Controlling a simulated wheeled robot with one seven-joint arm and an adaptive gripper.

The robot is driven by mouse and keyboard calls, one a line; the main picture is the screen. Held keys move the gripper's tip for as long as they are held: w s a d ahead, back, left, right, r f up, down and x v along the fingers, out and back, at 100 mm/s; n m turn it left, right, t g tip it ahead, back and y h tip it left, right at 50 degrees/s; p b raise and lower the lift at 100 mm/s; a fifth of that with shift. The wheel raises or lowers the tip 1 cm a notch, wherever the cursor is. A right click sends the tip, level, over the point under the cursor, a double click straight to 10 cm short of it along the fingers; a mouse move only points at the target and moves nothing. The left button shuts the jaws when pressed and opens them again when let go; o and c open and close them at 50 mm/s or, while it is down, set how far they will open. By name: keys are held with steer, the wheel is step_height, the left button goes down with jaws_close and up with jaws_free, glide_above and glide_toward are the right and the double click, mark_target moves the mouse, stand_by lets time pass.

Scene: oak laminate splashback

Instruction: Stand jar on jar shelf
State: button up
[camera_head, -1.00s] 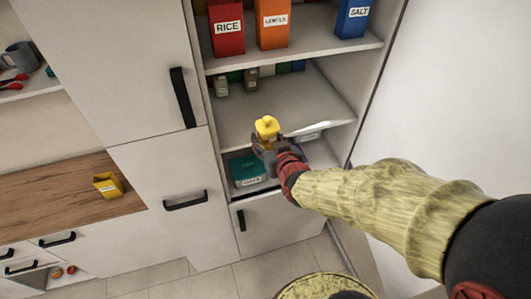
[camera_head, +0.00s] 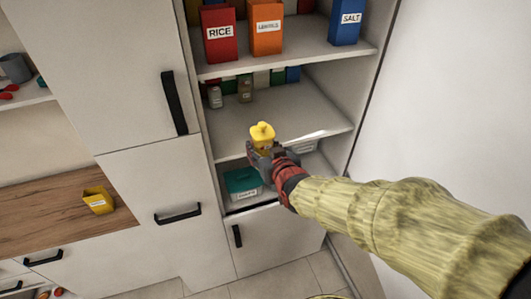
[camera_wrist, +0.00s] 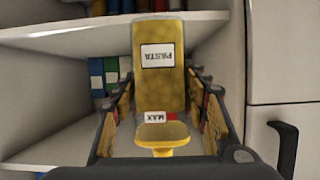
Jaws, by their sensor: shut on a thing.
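The jar (camera_head: 262,134) has a yellow lid, and my gripper (camera_head: 262,152) is shut on it at the front of the middle shelf (camera_head: 290,118). In the wrist view the jar (camera_wrist: 158,70) is yellow with a "PASTA" label that reads upside down, and it sits between the two fingers (camera_wrist: 160,110). A smaller "MAX" label shows below it, near the yellow lid. In the head view my gripper hides the lower part of the jar, and I cannot tell whether the jar touches the shelf.
Two small jars (camera_head: 230,94) stand at the back left of the middle shelf, with coloured boxes behind. Red RICE (camera_head: 219,36), orange LENTILS (camera_head: 265,28) and blue SALT (camera_head: 347,22) boxes stand above. A teal-lidded box (camera_head: 243,182) sits below. The middle shelf's centre is clear.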

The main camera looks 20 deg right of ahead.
steer(key=shift+w+r+x, duration=0.2)
steer(key=shift+r+x, duration=0.25)
steer(key=shift+x, duration=2.25)
steer(key=shift+w+r+x, duration=0.2)
steer(key=shift+r+x, duration=0.3)
steer(key=shift+x, duration=2.15)
steer(key=shift+w+r+x, duration=0.2)
steer(key=shift+r+x, duration=0.25)
steer(key=shift+x, duration=2.25)
steer(key=shift+f+b, duration=0.6)
steer(key=shift+b, duration=0.05)
steer(key=o, duration=1.4)
steer(key=shift+c, duration=0.2)
steer(key=shift+o, duration=0.4)
steer(key=shift+s, duration=0.2)
